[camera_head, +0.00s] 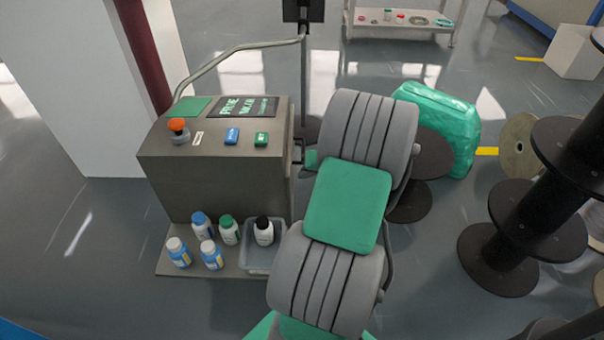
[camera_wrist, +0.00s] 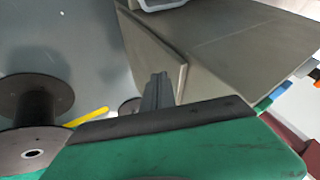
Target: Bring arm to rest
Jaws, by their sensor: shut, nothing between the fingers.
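My gripper (camera_wrist: 159,80) shows in the wrist view as two narrow dark fingers together in the middle, with nothing between them. Beyond them is the grey side of a cabinet, and I cannot tell the distance to it. In the head view my grey and green arm is folded in the centre, in front of the floor right of the cabinet. My gripper cannot be made out in the head view.
A grey control cabinet (camera_head: 215,178) stands left of my arm, with several bottles (camera_head: 201,224) and a grey bin (camera_head: 261,258) on its low shelf. Black spools (camera_head: 520,238) stand on the right. A white table (camera_head: 395,30) is at the back. Open floor lies front left.

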